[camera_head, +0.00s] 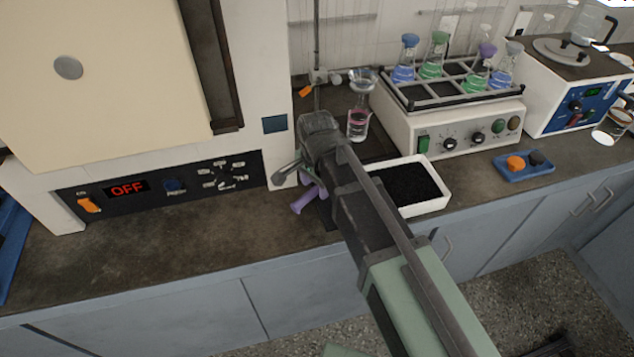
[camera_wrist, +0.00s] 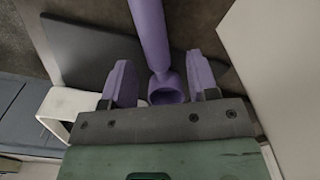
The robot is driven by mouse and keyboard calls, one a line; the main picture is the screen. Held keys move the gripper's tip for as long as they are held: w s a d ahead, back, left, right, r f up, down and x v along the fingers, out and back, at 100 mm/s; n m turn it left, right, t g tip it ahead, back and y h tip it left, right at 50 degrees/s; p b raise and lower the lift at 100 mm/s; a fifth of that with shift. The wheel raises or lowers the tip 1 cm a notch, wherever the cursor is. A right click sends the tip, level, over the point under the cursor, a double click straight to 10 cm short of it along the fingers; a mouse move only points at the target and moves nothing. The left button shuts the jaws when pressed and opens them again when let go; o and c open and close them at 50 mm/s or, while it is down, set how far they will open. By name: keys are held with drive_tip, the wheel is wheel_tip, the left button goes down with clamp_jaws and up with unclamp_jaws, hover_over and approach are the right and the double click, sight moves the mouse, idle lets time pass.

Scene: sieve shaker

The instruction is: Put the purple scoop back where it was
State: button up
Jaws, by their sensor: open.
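The purple scoop (camera_wrist: 150,35) shows in the wrist view, with its long handle running up the picture and its round, hollow end low between my fingers. My gripper (camera_wrist: 160,72) is open, with one purple finger on each side of the scoop and gaps visible beside it. In the head view, part of the purple scoop (camera_head: 302,203) shows at the bench by my gripper (camera_head: 312,180), mostly hidden by my arm. A dark flat plate (camera_wrist: 95,55) lies below the scoop in the wrist view. I cannot tell whether the scoop touches it.
A white tray of black grains (camera_head: 447,192) stands just right of my arm. The furnace (camera_head: 150,185), showing OFF, stands close on the left. A glass funnel and flask (camera_head: 358,122) are behind, beside a shaker (camera_head: 450,130) holding flasks. The bench front left is clear.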

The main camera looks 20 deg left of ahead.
wheel_tip(320, 180, up, 11)
drive_tip(key=p, duration=1)
drive_tip(key=shift+p, duration=0.4)
drive_tip(key=shift+f, duration=0.15)
drive_tip(key=s+d+n, duration=0.2)
drive_tip(key=d, duration=1.5)
drive_tip(key=s+d+n, duration=0.2)
drive_tip(key=d+n, duration=0.1)
drive_tip(key=d, duration=1.5)
